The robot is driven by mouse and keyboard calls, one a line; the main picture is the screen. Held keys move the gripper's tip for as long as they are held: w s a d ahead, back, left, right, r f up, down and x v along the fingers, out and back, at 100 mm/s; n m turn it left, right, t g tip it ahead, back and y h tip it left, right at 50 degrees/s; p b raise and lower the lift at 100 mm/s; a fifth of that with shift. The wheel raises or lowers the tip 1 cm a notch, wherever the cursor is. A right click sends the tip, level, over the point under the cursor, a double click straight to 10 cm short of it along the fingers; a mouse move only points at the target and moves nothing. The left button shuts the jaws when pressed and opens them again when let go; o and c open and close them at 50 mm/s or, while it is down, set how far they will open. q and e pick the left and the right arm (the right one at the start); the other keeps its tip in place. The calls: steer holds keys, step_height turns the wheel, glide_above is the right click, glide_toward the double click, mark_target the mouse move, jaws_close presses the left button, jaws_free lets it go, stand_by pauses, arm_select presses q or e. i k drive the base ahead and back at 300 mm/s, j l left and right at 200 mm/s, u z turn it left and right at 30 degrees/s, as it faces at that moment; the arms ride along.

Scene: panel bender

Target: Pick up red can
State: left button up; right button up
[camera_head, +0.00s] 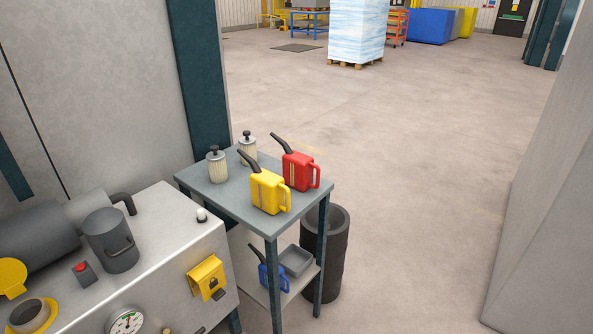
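The red can (298,171) stands upright near the far right edge of a small grey table (232,201). Its black spout points up and to the left, and its handle faces right. A yellow can (267,192) of the same shape stands just in front of it and to its left. Neither of my grippers shows in the head view.
Two ribbed canisters (217,167) stand on the table's left part. A blue can (272,277) and a grey tray (296,261) are on the lower shelf. A dark barrel (337,240) stands right of the table. A machine cabinet (165,262) is at lower left. Open floor (420,170) lies right.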

mark_target(298, 168)
steer(key=u, duration=2.3)
steer(key=z, duration=2.4)
steer(key=i+l+u, duration=0.75)
steer(key=i+l, duration=0.1)
steer(key=l, duration=0.1)
